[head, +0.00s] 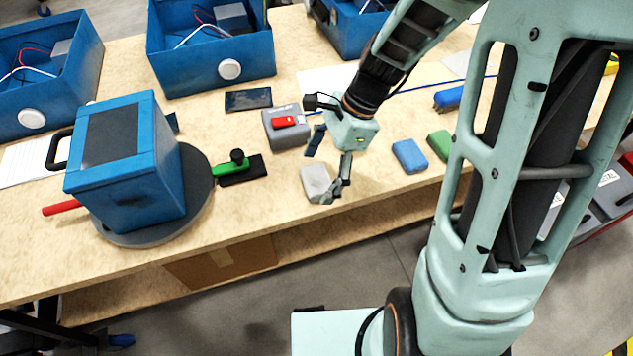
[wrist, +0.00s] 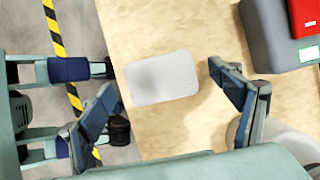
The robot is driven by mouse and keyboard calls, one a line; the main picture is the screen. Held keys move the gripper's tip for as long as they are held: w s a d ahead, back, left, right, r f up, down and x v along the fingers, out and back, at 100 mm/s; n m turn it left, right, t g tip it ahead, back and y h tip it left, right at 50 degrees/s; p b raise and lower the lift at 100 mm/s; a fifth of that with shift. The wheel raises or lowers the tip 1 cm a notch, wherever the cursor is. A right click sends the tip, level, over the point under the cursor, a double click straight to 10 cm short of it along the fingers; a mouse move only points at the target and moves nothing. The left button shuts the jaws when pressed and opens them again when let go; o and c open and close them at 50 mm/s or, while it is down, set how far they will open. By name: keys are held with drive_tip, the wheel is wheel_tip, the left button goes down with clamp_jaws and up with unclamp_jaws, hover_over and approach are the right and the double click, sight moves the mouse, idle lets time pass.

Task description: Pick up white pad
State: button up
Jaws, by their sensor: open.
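The white pad (head: 315,180) lies flat on the wooden table near its front edge. In the wrist view the white pad (wrist: 162,77) is a pale rounded rectangle, lying ahead of and between the fingers. My gripper (head: 330,168) is above the table beside the pad; one finger overlaps the pad's right side in the head view. I cannot tell how high the fingertips are above the table.
A grey box with a red part (head: 285,125) stands just behind the pad. A blue pad (head: 409,156) and a green pad (head: 439,144) lie to the right. A blue analyser box (head: 130,165) sits on a round grey turntable at left, with a green clamp (head: 231,166) beside it.

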drive_tip(key=shift+a+f, duration=0.15)
drive_tip(key=shift+f, duration=0.2)
drive_tip(key=shift+c, duration=0.3)
drive_tip(key=c, duration=1)
drive_tip(key=shift+o, duration=0.2)
drive_tip(key=shift+r, duration=0.15)
